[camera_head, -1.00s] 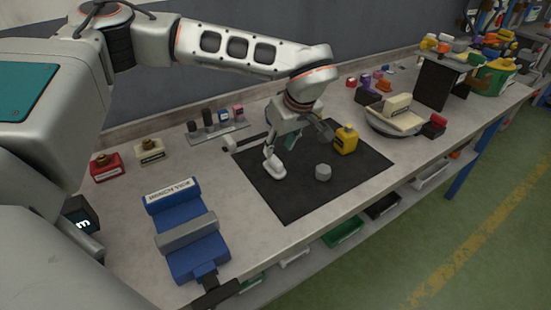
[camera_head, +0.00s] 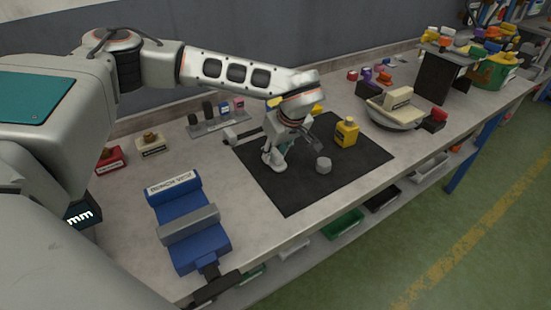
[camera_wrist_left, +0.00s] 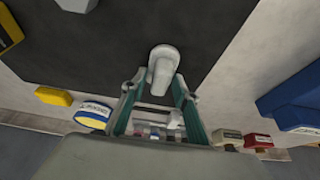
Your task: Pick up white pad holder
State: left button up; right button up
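The white pad holder (camera_head: 268,157) stands on the dark mat (camera_head: 290,200), partly hidden by my left gripper (camera_head: 277,146). In the left wrist view the pad holder (camera_wrist_left: 162,68) shows a rounded end and a narrower neck between the two teal-lined fingers. My left gripper (camera_wrist_left: 158,88) is open, with its fingers on either side of the pad holder. A gap shows at the left finger; I cannot tell whether the right finger touches. My right gripper is not in view.
A grey knob (camera_head: 323,165) and a yellow bottle (camera_head: 346,132) stand on the mat to the right. A blue vise (camera_head: 188,222) sits at the front left. A rack with small cylinders (camera_head: 217,122) is behind.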

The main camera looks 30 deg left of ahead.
aim_at(276, 152)
pick_arm(q)
jog(key=shift+c, duration=0.2)
grip_shut()
jog(key=shift+r, duration=0.45)
notch_tip(276, 152, up, 19)
jog(key=shift+p, duration=0.4)
jog(key=shift+o, duration=0.2)
grip_release()
grip_shut()
